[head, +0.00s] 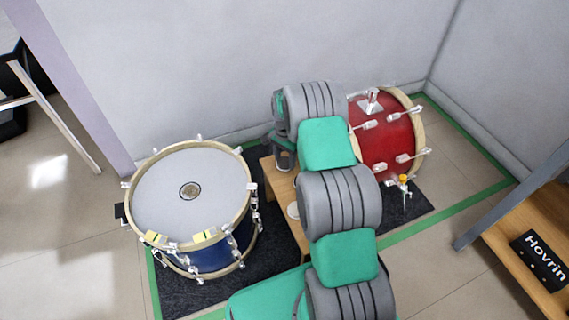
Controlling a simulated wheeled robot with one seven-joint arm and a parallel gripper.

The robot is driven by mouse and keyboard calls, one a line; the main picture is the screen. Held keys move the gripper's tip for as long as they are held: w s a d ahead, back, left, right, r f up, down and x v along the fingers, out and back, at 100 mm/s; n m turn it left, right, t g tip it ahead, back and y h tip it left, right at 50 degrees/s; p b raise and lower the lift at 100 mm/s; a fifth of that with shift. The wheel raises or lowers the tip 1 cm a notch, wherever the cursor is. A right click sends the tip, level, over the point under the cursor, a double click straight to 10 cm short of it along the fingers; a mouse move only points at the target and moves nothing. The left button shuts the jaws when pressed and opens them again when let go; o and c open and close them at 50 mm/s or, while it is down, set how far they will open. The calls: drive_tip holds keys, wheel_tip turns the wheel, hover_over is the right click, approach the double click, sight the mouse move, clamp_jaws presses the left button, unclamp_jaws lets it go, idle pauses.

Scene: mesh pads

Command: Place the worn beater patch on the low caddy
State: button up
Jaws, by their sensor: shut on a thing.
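My gripper (284,158) is small and dark at the far end of my arm, above the back of a low wooden caddy (283,184). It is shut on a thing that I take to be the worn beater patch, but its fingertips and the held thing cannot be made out. A pale round thing (293,210) lies on the caddy, partly behind my arm. A dark-ringed round patch (190,190) sits at the middle of the white head of a blue drum (160,215). My arm hides the caddy's right side.
The blue drum stands close left of the caddy. A red drum (385,145) stands behind my arm at the right. Both are on dark mats (415,203) edged with green tape. Walls close off the back. A wooden shelf (520,235) with a "Hovrin" sign is at the right.

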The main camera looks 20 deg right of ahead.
drive_tip(key=shift+w+f, duration=0.1)
drive_tip(key=shift+f, duration=0.4)
drive_tip(key=o, duration=1.3)
drive_tip(key=shift+o, duration=0.2)
drive_tip(key=shift+r, duration=0.1)
